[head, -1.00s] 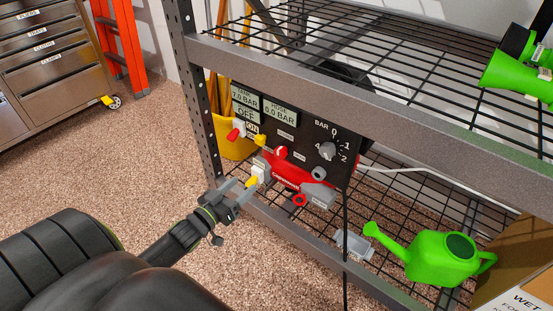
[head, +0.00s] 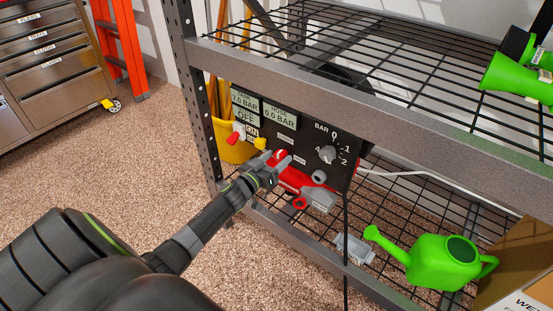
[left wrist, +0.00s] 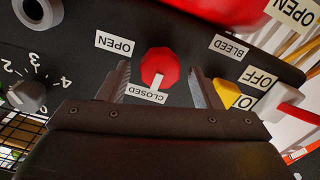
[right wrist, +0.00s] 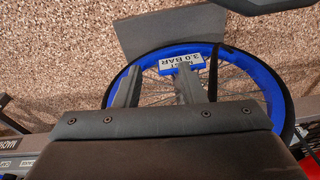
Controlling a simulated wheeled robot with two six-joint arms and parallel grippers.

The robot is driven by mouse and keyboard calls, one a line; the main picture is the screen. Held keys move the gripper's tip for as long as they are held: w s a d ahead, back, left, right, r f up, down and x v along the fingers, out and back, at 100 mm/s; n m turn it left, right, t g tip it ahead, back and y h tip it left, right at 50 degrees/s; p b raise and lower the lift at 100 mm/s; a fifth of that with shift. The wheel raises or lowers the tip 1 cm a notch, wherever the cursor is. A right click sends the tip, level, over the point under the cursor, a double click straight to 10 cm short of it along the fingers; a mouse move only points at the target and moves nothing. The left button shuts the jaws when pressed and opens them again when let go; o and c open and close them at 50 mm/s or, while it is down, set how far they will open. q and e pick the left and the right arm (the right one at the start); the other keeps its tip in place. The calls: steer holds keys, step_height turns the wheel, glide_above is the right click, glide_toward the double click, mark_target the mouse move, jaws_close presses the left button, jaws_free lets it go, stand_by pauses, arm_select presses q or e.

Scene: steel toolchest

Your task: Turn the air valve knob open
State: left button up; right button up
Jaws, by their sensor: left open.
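The air valve knob (left wrist: 160,66) is red and sits on the black compressor panel (left wrist: 75,70). In the left wrist view its white mark points at the CLOSED label (left wrist: 147,95); an OPEN label (left wrist: 115,44) is beside it. My left gripper (left wrist: 160,78) is open, with one finger on each side of the knob and a visible gap to it. In the head view the left gripper (head: 277,161) is at the panel and partly covers the red knob (head: 281,154). My right gripper (right wrist: 157,85) is open and empty, shown only in the right wrist view.
Close by are a yellow knob (left wrist: 226,93), a red-and-white switch (left wrist: 289,107) and a grey regulator dial (left wrist: 27,92). The shelf's front beam (head: 350,95) runs above the panel. A green watering can (head: 441,262) stands right. A blue-rimmed wheel (right wrist: 276,82) is below my right gripper.

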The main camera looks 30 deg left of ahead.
arm_select(q)
steer(key=shift+w, duration=0.3)
arm_select(e)
steer(key=shift+w+r, duration=0.1)
steer(key=shift+r, duration=0.15)
arm_select(q)
steer(key=shift+c, duration=0.5)
steer(key=c, duration=0.9)
arm_select(e)
steer(key=shift+s+f, duration=0.15)
steer(key=shift+s, duration=0.15)
